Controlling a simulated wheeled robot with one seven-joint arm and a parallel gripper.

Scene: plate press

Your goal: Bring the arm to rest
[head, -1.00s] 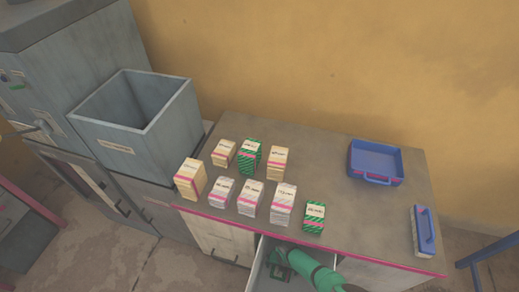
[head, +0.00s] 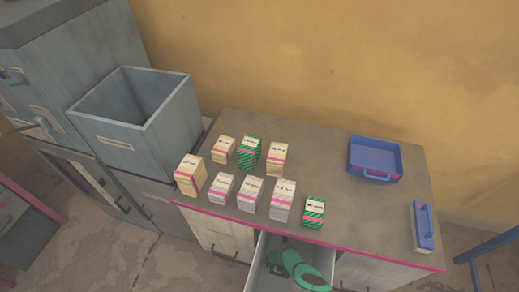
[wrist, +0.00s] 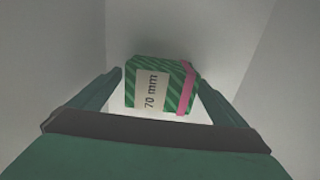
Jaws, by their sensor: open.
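My gripper (wrist: 160,82) is open and points down into the pulled-out drawer (head: 327,258) under the counter. In the wrist view, a green striped box (wrist: 150,90) with a pink band and a "70 mm" label lies just past the fingertips, between pale drawer walls. The fingertips are at its two sides; I cannot tell whether they touch it. In the head view, my green arm (head: 298,270) reaches into the drawer and the gripper (head: 274,263) is partly hidden.
The counter (head: 330,210) above holds several cream, white and green striped boxes (head: 250,153). A blue tray (head: 375,158) and a blue-handled block (head: 423,228) stand at right. A grey open bin (head: 130,125) is at left. The drawer walls lie close around my gripper.

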